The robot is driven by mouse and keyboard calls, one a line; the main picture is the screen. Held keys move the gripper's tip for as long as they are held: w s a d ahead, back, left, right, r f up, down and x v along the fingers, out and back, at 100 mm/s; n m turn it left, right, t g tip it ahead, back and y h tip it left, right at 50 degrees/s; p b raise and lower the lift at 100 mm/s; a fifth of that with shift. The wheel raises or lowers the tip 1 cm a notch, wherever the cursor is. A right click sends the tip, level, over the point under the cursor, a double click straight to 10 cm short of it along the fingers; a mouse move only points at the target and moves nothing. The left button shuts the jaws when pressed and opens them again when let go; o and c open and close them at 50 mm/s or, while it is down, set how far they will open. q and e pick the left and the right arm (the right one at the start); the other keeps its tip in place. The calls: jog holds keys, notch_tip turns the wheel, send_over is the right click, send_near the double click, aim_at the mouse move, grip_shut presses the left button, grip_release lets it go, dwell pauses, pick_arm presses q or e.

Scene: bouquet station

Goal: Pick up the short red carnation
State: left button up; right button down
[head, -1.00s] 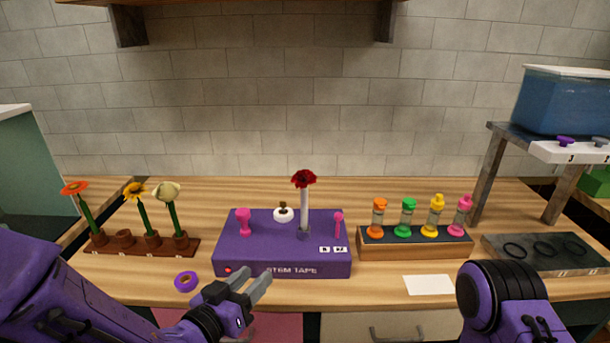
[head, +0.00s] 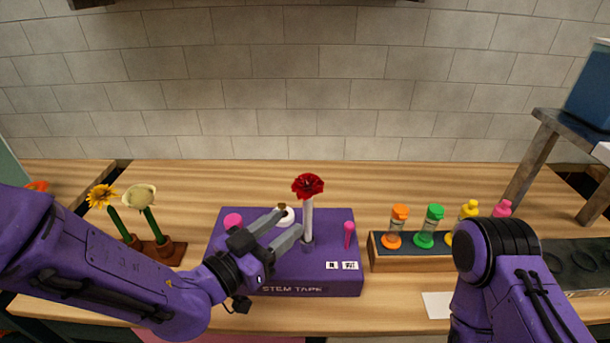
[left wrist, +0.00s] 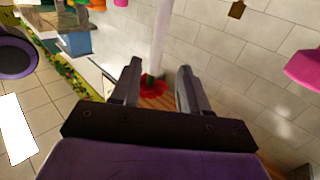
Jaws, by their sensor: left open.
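The red carnation (head: 308,186) stands upright on a pale wrapped stem (head: 307,220) in a small holder on the purple stem tape box (head: 312,284). In the left wrist view the red bloom (left wrist: 152,88) shows between the fingers, with the pale stem (left wrist: 160,40) running up from it. My left gripper (head: 287,222) is open, its fingers pointing at the stem from the left, over the box. It also shows in the left wrist view (left wrist: 158,80), with nothing clamped between its fingers. My right arm is at the lower right; its fingers are out of view.
A pink knob (head: 233,220) and a pink lever (head: 348,233) flank the stem on the box. A wooden rack with orange (head: 397,225) and green (head: 430,225) capped vials stands right. Yellow (head: 101,195) and cream (head: 140,196) flowers stand left. A white card (head: 437,305) lies in front.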

aim_at(305, 208)
pick_arm(q)
jog(key=w+d, duration=0.1)
jog(key=w+d+r+p, duration=0.1)
jog(key=d, duration=0.1)
jog(key=shift+w, duration=0.1)
jog(key=p+x, duration=0.1)
jog(key=x, duration=0.1)
jog(key=p+x, duration=0.2)
jog(key=x, duration=0.1)
jog(key=shift+w+a+r+p, duration=0.1)
jog(key=shift+w+a+p, duration=0.1)
jog(key=shift+w+p, duration=0.1)
jog(key=shift+w+d, duration=0.1)
jog(key=shift+d, duration=0.25)
jog(key=shift+a, duration=0.1)
grip_shut()
pick_arm(e)
jog(key=r, duration=0.5)
jog(key=shift+s+d, duration=0.1)
jog(key=shift+s, duration=0.3)
